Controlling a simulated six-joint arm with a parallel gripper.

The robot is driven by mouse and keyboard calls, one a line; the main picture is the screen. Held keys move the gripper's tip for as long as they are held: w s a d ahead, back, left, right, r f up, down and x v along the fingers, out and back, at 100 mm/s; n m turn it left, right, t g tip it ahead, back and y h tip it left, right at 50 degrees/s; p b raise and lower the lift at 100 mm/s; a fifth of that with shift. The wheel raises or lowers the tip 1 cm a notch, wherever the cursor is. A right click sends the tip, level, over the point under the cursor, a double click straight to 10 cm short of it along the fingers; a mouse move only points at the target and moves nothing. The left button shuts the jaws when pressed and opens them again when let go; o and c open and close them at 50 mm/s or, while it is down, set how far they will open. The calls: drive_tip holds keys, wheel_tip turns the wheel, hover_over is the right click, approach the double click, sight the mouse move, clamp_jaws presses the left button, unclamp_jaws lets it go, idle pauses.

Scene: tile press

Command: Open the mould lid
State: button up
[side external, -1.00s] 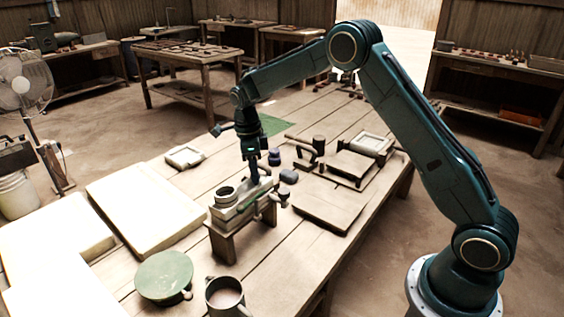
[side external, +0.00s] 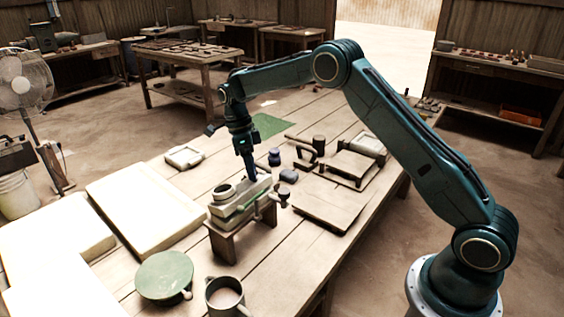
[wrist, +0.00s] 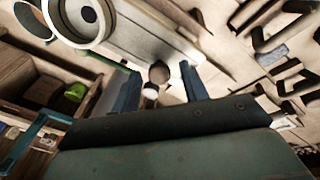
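The mould (side external: 240,207) is a pale block on a brown stand near the middle of the bench. Its upper plate, seemingly the lid, carries a round ring (side external: 224,193) and lies flat on the block. My gripper (side external: 251,178) points down at the far side of the mould. In the wrist view, the two blue fingers of my gripper (wrist: 159,90) are apart. A dark knob (wrist: 159,72) and a pale round end show between them, with no clear contact. The ring (wrist: 82,14) is at upper left.
A green round lid (side external: 164,275) and a mug (side external: 225,297) stand at the near end. Large pale slabs (side external: 145,210) lie left. Dark jars (side external: 275,157), a flat board (side external: 318,203) and a press-like frame lie right.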

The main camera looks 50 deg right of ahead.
drive_tip(key=shift+s+t, duration=0.3)
idle(0.5)
